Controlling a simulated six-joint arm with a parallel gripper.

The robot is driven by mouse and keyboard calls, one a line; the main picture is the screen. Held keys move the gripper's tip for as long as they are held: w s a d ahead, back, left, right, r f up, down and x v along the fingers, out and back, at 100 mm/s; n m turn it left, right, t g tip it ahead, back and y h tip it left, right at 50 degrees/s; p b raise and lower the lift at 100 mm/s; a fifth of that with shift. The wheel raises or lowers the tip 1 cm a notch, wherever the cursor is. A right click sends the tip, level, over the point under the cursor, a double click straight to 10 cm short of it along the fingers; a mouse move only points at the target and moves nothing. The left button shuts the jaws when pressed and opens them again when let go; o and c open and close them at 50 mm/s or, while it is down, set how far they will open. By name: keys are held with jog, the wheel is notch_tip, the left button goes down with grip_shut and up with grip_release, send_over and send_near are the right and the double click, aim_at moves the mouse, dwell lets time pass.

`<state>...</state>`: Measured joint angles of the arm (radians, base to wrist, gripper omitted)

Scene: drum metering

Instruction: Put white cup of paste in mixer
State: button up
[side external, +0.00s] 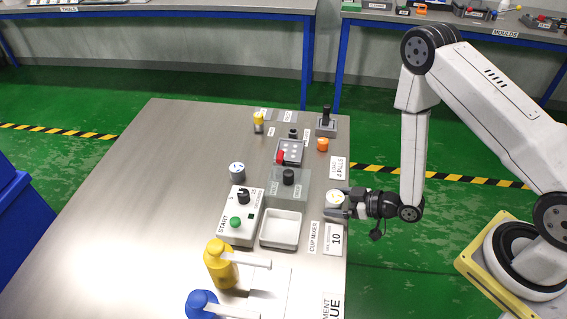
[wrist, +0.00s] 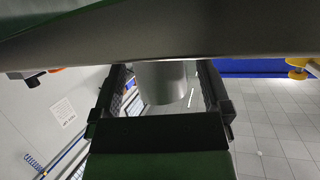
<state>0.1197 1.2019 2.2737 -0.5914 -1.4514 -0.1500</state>
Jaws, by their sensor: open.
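A white cup (side external: 335,197) with a pale yellowish top stands at the right edge of the steel table. My gripper (side external: 338,203) reaches it from the right, low over the table, with its fingers around the cup. In the wrist view the pale grey cup wall (wrist: 166,84) shows between the two open fingers (wrist: 165,92), with gaps at its sides. The "CUP MIXER" label (side external: 313,237) lies beside a white tray (side external: 281,229) and a white control box (side external: 240,216) with a green START button and black knob. Which part takes the cup is unclear.
A clear plate with a black knob (side external: 288,177) stands behind the tray. A grey cylinder (side external: 237,171) stands behind the control box. Yellow (side external: 219,263) and blue (side external: 201,304) pump bottles are at the front. An orange jar (side external: 322,145) is farther back. The table's left side is clear.

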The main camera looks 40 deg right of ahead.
jog(key=v, duration=0.7)
dwell(0.3)
dwell(0.5)
jog(key=shift+w+d+r+g+h, duration=0.15)
jog(key=shift+w+d+g+h, duration=0.15)
jog(key=shift+w+g, duration=0.3)
notch_tip(320, 180, up, 12)
jog(key=m+g+h, duration=0.4)
jog(key=g+h, duration=0.2)
send_over(343, 198)
jog(key=s+d, duration=0.4)
jog(key=d, duration=0.3)
jog(key=shift+m+g, duration=0.6)
jog(key=shift+g, duration=0.1)
jog(key=s+a+r, duration=0.2)
jog(key=r, duration=0.1)
jog(key=shift+s+r, duration=0.15)
jog(key=shift+s, duration=0.2)
jog(key=shift+s+a+r, duration=0.15)
jog(key=shift+s+r, duration=0.05)
jog(key=shift+s, duration=0.1)
